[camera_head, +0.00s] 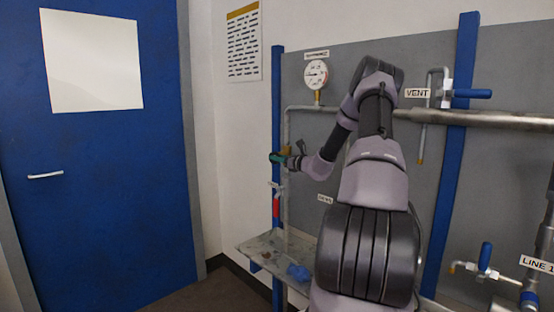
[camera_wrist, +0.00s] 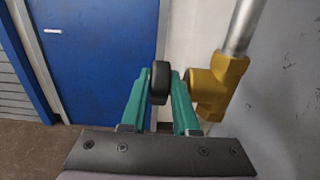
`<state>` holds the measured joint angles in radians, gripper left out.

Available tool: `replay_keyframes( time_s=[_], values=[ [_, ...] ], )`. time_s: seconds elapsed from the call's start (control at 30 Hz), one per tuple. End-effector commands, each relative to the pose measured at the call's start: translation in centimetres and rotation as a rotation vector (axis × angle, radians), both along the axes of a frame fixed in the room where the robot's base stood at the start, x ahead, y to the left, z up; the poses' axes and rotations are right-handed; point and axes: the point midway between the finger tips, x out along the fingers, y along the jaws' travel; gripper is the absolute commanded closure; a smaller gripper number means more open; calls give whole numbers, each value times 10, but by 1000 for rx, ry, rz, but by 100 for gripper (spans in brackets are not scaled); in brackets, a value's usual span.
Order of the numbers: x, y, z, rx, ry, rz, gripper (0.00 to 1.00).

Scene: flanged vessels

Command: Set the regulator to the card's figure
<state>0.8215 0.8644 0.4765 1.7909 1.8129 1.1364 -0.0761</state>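The regulator's yellow brass body (camera_wrist: 208,92) stands on a grey pipe at the right of the wrist view. Its black knob (camera_wrist: 160,82) points away to the left of the body. My gripper (camera_wrist: 160,88) has teal fingers, one on each side of the knob, and they appear to touch it. In the head view my gripper (camera_head: 278,158) is at the regulator, mostly hidden by its own wrist. A round white gauge (camera_head: 316,74) sits on the pipe above; its needle reading is too small to tell. The card (camera_head: 243,42) hangs on the white wall, its text unreadable.
A blue post (camera_head: 278,120) stands just left of the regulator. A red-handled part (camera_head: 276,204) hangs below it. A shelf (camera_head: 262,246) holds a blue item (camera_head: 298,272). A vent valve with a blue handle (camera_head: 470,94) is at the right. A blue door (camera_head: 95,160) is at the left.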

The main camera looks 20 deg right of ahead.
Motion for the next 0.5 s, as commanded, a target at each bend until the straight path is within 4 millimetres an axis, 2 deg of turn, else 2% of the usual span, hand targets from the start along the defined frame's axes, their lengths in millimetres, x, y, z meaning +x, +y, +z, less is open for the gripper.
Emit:
replay_keyframes(
  time_s=[0.27, 0.5],
  values=[
    [-1, 0, -3, 25, -56, 0, 100],
    [-1, -1, -7, 82, -208, -1, 100]
  ],
)
